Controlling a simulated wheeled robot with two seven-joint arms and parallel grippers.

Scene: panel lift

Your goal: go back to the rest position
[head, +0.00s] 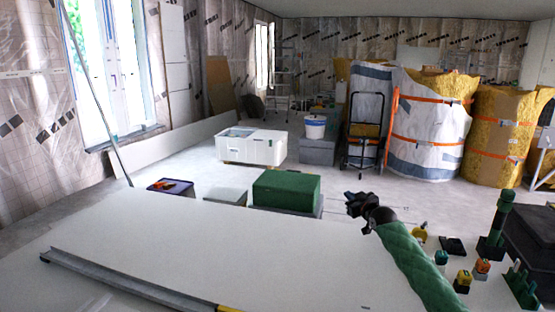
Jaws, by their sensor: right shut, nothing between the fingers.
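My right gripper (354,204) is black and shut, with nothing between its fingers. My right arm, in a green quilted sleeve, comes in from the lower right. My left gripper and arm are not in view.
A long grey profile (130,282) lies along the panel's near side. A green block (286,190) and a dark tray (170,186) stand beyond the panel. Small tools and a black pad (452,246) are at right. Wrapped insulation rolls (432,120) and a hand truck (363,140) stand farther back. Open floor lies between.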

